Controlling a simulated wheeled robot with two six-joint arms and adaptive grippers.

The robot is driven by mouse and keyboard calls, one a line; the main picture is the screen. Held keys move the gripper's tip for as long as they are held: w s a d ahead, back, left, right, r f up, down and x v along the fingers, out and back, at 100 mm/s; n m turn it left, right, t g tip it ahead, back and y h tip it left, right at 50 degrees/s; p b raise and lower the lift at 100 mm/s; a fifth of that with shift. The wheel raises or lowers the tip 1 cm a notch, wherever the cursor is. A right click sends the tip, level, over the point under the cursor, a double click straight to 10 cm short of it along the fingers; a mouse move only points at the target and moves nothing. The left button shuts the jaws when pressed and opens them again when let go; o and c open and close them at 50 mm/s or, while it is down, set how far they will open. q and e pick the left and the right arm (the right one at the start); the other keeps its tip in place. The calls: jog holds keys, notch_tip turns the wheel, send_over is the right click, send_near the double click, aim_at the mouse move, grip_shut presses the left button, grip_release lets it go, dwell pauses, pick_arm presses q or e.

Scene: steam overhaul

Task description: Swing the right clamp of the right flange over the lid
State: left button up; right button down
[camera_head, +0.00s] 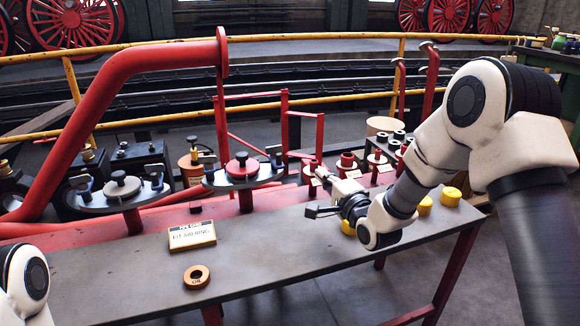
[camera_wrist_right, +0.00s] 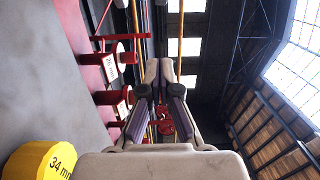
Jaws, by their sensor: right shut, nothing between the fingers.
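The right flange (camera_head: 219,182) is a grey plate on a red post, with a red lid (camera_head: 242,169) and dark centre knob. Its right clamp (camera_head: 276,155) stands at the plate's right edge and appears turned away from the lid. Its left clamp (camera_head: 207,163) stands at the left edge. My right gripper (camera_head: 322,174) is shut and empty, to the right of the right clamp and apart from it. In the right wrist view, its fingers (camera_wrist_right: 160,72) point ahead with nothing held; the flange cannot be made out there. My left arm shows at lower left, its gripper outside the picture.
The left flange (camera_head: 97,205) has a grey lid. A yellow sign (camera_head: 192,235) and an orange ring (camera_head: 196,276) lie on the table (camera_head: 130,277). Red posts and rings (camera_head: 346,160) stand behind my right gripper; yellow blocks (camera_head: 451,196) stand at right.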

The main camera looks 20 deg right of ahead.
jog(key=w+a+b, duration=0.4)
jog(key=w+a, duration=0.1)
jog(key=w, duration=0.5)
jog(key=shift+w, duration=0.15)
jog(key=shift+a, duration=0.1)
